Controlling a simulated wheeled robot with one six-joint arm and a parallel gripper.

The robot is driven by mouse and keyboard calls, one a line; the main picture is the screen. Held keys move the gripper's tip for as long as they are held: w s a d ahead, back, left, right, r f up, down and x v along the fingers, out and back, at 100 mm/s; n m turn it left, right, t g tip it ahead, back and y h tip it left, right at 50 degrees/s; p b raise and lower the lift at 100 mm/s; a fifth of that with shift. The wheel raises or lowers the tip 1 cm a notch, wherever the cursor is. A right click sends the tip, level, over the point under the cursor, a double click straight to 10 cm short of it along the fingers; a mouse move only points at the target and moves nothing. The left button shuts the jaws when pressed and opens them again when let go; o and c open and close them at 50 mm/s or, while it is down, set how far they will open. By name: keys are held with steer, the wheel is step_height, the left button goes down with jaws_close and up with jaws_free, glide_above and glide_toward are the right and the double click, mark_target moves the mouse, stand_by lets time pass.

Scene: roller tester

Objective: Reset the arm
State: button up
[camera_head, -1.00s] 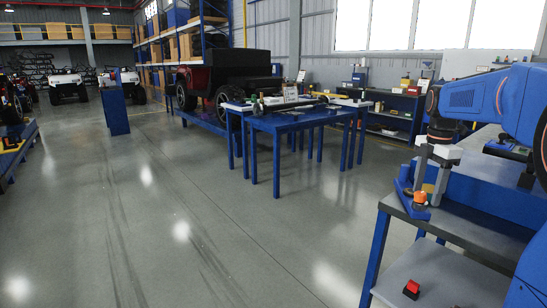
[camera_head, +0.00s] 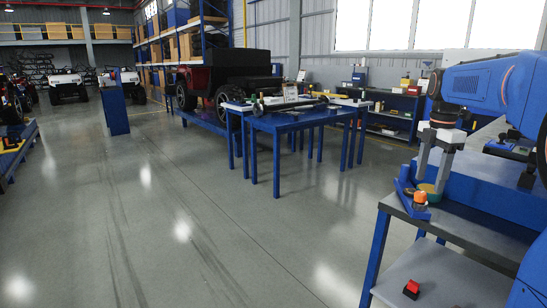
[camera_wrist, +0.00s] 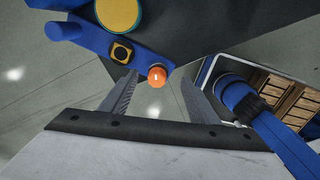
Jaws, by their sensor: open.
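My blue arm reaches in from the right in the head view. My gripper (camera_head: 433,181) points down over the corner of a workbench (camera_head: 462,229), its two grey fingers apart. In the wrist view my gripper (camera_wrist: 163,97) is open with nothing between the fingers. An orange-topped knob (camera_head: 420,197) stands on a blue fixture (camera_head: 404,192) by the fingertips; the knob (camera_wrist: 157,77) lies just beyond the fingers in the wrist view.
A red block (camera_head: 411,287) lies on the bench's lower shelf. Blue tables (camera_head: 277,122) with parts on top stand mid-room before a red vehicle (camera_head: 222,81). The grey floor (camera_head: 150,220) to the left is clear.

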steer(key=s+a+f+m+t, duration=0.1)
steer(key=s+a+f+m, duration=0.2)
steer(key=s, duration=0.5)
steer(key=s+a+f+m+t, duration=0.1)
steer(key=s+a+f+m, duration=0.2)
steer(key=s+a+m, duration=0.3)
steer(key=s+a+f+m+t, duration=0.1)
steer(key=s+a+f+m, duration=0.3)
steer(key=s, duration=0.6)
steer(key=shift+a+m+t, duration=0.3)
steer(key=shift+a+m, duration=0.1)
steer(key=shift+m, duration=0.4)
steer(key=s+f+m, duration=0.1)
steer(key=s+f, duration=0.1)
steer(key=s+a+f+m, duration=0.1)
steer(key=s+f+m, duration=0.1)
steer(key=s+a+f+m+t, duration=0.1)
steer(key=s+f, duration=0.1)
steer(key=f, duration=0.1)
steer(key=shift+s+m, duration=0.25)
steer(key=shift+m, duration=0.15)
steer(key=shift+c, duration=0.6)
